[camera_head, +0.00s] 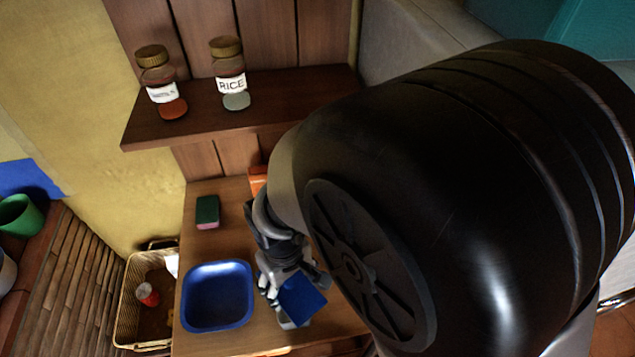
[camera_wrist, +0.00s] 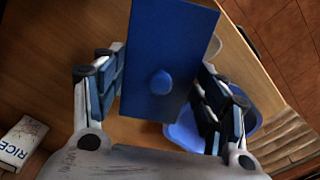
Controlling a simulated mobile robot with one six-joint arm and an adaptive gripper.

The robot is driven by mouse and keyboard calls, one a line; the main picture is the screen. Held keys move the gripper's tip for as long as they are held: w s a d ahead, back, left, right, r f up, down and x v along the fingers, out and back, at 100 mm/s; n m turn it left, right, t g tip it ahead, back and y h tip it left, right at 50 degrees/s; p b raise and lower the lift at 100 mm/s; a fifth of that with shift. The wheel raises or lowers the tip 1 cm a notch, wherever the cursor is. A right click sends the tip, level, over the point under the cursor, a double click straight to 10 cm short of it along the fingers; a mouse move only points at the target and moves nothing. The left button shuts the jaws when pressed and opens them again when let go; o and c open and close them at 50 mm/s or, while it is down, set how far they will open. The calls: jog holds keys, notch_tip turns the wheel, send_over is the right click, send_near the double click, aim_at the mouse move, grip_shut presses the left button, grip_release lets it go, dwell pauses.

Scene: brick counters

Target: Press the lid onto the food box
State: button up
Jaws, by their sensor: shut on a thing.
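The blue rectangular lid (camera_wrist: 185,35) with a round knob fills the upper middle of the wrist view. In the head view the lid (camera_head: 302,300) is tilted at the end of my arm, over the counter to the right of the blue basin. My gripper (camera_wrist: 160,95) is shut on the lid, with one finger along each side edge. The food box cannot be made out clearly; small pale edges show beside the lid in the wrist view.
The wooden counter (camera_head: 230,239) holds a blue basin (camera_head: 217,318) and a green-and-pink sponge (camera_head: 207,211). Two jars, one labelled RICE (camera_head: 229,73), stand on the shelf (camera_head: 190,125) above. A wicker basket (camera_head: 128,318) is at left. A RICE-labelled pack (camera_wrist: 20,140) shows in the wrist view.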

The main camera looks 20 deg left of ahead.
jog(key=shift+f, duration=0.1)
dwell(0.7)
jog(key=o, duration=1)
jog(key=shift+c, duration=0.2)
jog(key=shift+o, duration=0.2)
jog(key=shift+o, duration=1)
jog(key=shift+r+p, duration=2.9)
jog(key=shift+r, duration=0.65)
